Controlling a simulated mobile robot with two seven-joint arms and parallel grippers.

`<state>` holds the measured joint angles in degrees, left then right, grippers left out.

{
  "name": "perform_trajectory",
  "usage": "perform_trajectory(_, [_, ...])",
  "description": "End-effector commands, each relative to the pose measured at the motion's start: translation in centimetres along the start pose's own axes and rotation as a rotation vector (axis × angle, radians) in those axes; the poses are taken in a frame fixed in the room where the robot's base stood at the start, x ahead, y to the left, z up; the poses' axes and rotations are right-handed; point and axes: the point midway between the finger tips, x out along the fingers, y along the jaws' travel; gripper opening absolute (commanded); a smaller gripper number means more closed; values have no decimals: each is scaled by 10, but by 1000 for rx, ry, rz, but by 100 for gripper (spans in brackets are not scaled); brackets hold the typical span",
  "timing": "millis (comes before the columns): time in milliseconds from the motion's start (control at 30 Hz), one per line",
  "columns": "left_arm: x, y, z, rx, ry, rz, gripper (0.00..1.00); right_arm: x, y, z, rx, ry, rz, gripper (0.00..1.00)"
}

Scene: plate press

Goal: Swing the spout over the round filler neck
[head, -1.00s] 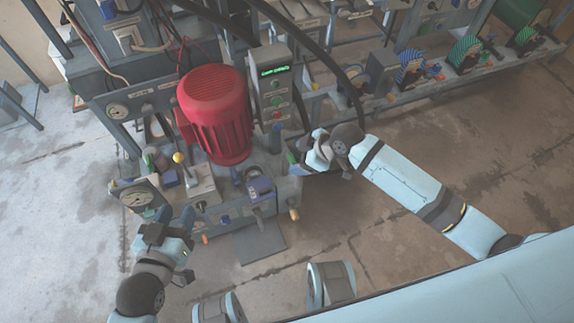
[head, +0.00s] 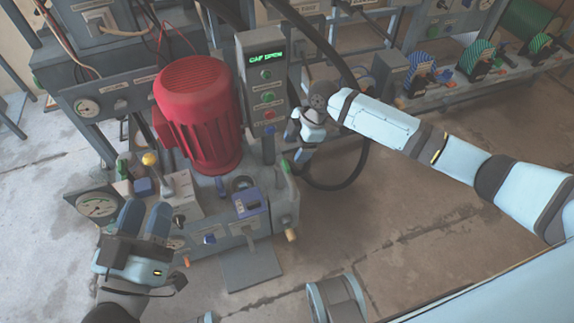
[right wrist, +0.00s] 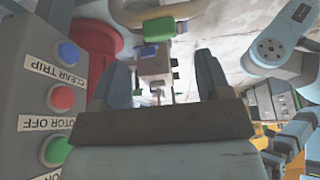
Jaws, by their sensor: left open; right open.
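I cannot clearly make out the spout. A blue-grey upright post (head: 268,145) stands beside the ring, with a green-topped part (head: 285,165) to its right. My right gripper (head: 294,138) is beside the control box, right of the post; its fingers are small here. The right wrist view shows its fingers (right wrist: 164,75) apart and empty, with a green part (right wrist: 158,28) beyond them. My left gripper (head: 145,215) is open and empty in front of the lever.
A yellow-knobbed lever (head: 155,170) and a gauge (head: 98,205) are near my left gripper.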

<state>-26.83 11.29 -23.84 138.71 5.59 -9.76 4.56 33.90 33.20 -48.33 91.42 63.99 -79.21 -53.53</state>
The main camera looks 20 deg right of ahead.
Motion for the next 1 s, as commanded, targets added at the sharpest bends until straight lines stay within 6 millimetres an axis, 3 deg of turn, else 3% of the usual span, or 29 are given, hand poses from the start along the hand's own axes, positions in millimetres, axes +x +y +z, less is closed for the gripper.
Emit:
perform_trajectory(100, [0, 1, 7, -8, 5, 14, 43, 30, 0, 1, 1, 1, 0, 70])
perform_trajectory(300, [-1, -2, 22, -11, -53, 15, 43, 59, 0, 1, 0, 1, 2, 70])
perform_trajectory(767, [-1, -2, 28, -13, -81, 17, 43, 70, 0, 0, 0, 0, 3, 70])
perform_trajectory(1000, [-1, -2, 28, -13, -81, 16, 43, 70, 0, 0, 0, 0, 3, 17])
